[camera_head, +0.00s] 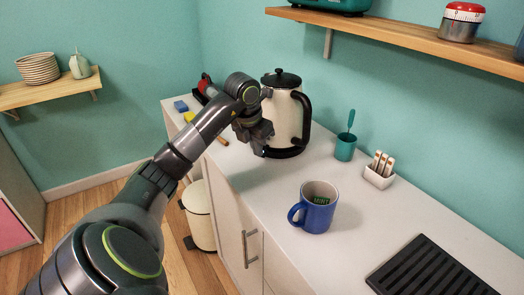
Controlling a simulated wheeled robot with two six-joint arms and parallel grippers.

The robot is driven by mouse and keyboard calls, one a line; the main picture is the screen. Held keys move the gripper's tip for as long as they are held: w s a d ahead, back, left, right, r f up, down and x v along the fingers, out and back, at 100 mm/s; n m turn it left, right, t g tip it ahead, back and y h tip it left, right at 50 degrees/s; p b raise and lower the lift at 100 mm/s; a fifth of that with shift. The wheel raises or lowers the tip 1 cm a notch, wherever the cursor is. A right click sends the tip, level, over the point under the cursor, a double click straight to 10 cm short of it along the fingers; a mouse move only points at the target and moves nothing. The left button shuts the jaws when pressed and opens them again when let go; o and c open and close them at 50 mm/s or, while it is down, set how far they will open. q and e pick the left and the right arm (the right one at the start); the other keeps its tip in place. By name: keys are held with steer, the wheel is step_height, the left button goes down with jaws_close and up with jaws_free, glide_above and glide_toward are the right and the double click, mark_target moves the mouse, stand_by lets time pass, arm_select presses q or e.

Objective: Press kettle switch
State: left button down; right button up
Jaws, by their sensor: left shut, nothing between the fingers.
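The kettle (284,112) is cream with a black lid, a black handle on its right side and a black base. It stands upright on the white counter, near the back wall. My left gripper (264,150) is shut and empty at the kettle's lower front left. It overlaps the kettle in the picture, and I cannot tell whether it touches. The kettle switch is not visible; the gripper and arm cover the kettle's left and lower front. My right gripper is not in view.
A blue mug (314,212) with a tea tag stands on the counter (262,185) nearer me. Behind it are a teal cup (345,148) and a small white holder (379,177). A black rack (432,270) lies at the front right. A wooden shelf (400,45) hangs above.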

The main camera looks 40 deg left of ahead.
arm_select(q)
steer(key=shift+s+r, duration=0.2)
steer(key=shift+s, duration=0.35)
steer(key=shift+s+r, duration=0.2)
steer(key=shift+s, duration=0.3)
steer(key=shift+w, duration=0.15)
steer(key=shift+r, duration=0.15)
steer(key=p+v, duration=0.6)
steer(key=v, duration=1.1)
steer(key=shift+d, duration=0.1)
